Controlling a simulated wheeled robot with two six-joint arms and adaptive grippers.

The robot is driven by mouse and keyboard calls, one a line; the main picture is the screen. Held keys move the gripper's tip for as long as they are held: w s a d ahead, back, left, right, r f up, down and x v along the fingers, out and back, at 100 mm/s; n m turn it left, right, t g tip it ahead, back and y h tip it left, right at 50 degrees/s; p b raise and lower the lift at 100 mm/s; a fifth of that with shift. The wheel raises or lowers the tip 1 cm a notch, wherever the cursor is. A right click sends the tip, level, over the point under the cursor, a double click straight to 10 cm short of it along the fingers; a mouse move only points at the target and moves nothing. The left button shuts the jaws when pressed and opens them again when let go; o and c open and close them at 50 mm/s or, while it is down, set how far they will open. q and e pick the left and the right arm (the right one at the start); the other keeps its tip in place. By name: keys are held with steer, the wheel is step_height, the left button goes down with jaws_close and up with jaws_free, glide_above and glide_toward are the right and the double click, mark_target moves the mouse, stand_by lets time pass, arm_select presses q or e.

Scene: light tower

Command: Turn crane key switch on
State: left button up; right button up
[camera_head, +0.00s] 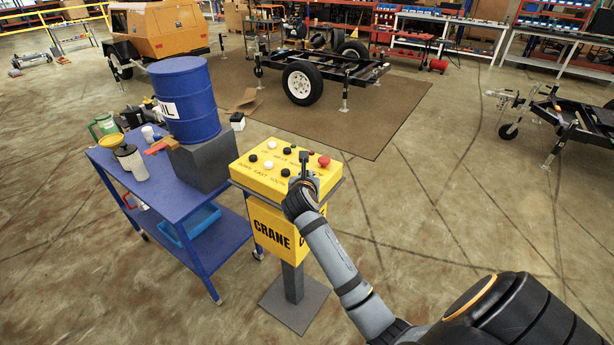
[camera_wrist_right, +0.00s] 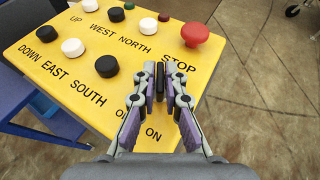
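The yellow crane control box (camera_head: 262,182) stands on a grey post, with black and white buttons and a red stop button (camera_head: 324,161) on top. My right gripper (camera_head: 304,165) is at the box's near right part, and it also shows in the right wrist view (camera_wrist_right: 160,85). There its fingertips are close together on either side of a dark upright piece, which looks like the key switch (camera_wrist_right: 160,80), near the OFF and ON labels. The fingers partly hide the OFF label and the switch's base. I cannot tell which way the key points. My left gripper is not in view.
A blue cart (camera_head: 229,244) with a blue oil drum (camera_head: 184,98) stands just left of the box. A wheeled trailer frame (camera_head: 322,72) is behind on a brown mat. The floor right of the box is clear.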

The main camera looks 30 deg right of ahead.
jaws_close()
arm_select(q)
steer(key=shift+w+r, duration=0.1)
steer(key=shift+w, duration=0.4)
